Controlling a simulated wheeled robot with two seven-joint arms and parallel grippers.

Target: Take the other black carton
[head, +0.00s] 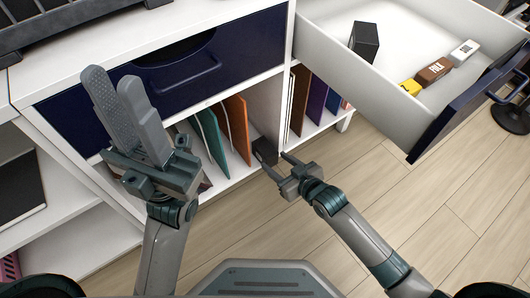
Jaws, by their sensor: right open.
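One black carton (364,42) stands in the open white drawer (335,68) at the upper right. Another black carton (266,151) is low in the shelf unit, beside the upright dividers and partly in shadow. My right gripper (274,162) is open, with its fingertips right at this lower carton; I cannot tell whether they touch it. My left gripper (110,78) is raised in front of the dark blue drawer front at the left. Its fingers look a little apart, with nothing between them.
The drawer also holds a yellow box (410,87), a brown box (433,71) and a white box (465,52). Coloured folders, including an orange one (238,127), stand in the shelf. The open drawer's blue front (465,105) juts over clear wooden floor (420,195).

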